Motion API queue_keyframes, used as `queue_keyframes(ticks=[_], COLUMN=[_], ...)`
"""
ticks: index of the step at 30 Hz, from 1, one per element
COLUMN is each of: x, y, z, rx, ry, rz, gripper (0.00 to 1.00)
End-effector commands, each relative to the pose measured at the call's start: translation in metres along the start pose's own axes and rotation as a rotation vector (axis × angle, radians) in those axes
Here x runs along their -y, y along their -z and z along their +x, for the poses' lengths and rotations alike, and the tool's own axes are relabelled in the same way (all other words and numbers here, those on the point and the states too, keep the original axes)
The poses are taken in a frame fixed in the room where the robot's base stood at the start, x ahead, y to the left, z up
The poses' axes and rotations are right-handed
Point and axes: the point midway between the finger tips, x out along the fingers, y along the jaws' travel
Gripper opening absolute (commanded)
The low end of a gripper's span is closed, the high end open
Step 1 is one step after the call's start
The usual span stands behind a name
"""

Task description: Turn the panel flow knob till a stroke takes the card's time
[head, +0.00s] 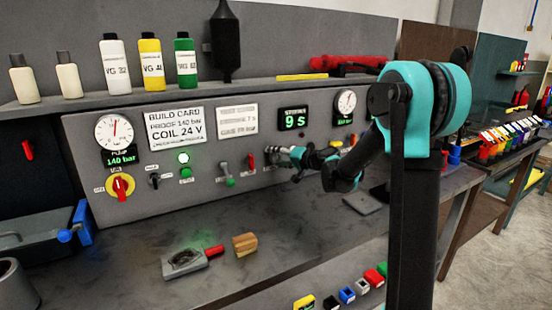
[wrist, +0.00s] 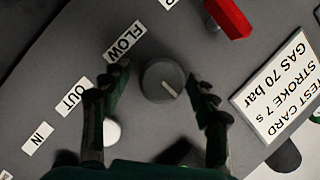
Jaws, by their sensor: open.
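The flow knob (wrist: 163,82) is a round dark grey knob with a pale pointer line, beside a FLOW label (wrist: 125,41) in the wrist view. My gripper (wrist: 160,88) is open, with one finger on each side of the knob and small gaps showing. In the head view my gripper (head: 291,156) is at the panel and hides the knob. The test card (wrist: 278,86) reads STROKE 7 s, GAS 70 bar; it is also on the panel in the head view (head: 237,119). The stroke display (head: 294,121) reads 9 s in green.
A red lever (wrist: 230,17) and IN and OUT labels (wrist: 72,96) are near the knob. The panel (head: 80,150) also carries a pump gauge (head: 114,132) showing 140 bar, a lit green lamp (head: 183,157) and switches. A wooden block (head: 245,244) lies on the bench.

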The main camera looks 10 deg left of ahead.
Motion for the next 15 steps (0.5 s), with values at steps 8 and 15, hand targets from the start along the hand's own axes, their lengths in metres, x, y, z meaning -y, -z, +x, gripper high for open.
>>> queue_keyframes(ticks=[8,15], x=[-0.001,-0.001], y=[0.001,0.001], z=[-0.039,-0.087], rx=[-0.003,-0.003], ry=[-0.001,-0.002], rz=[0.001,0.001], gripper=[0.60,0.60])
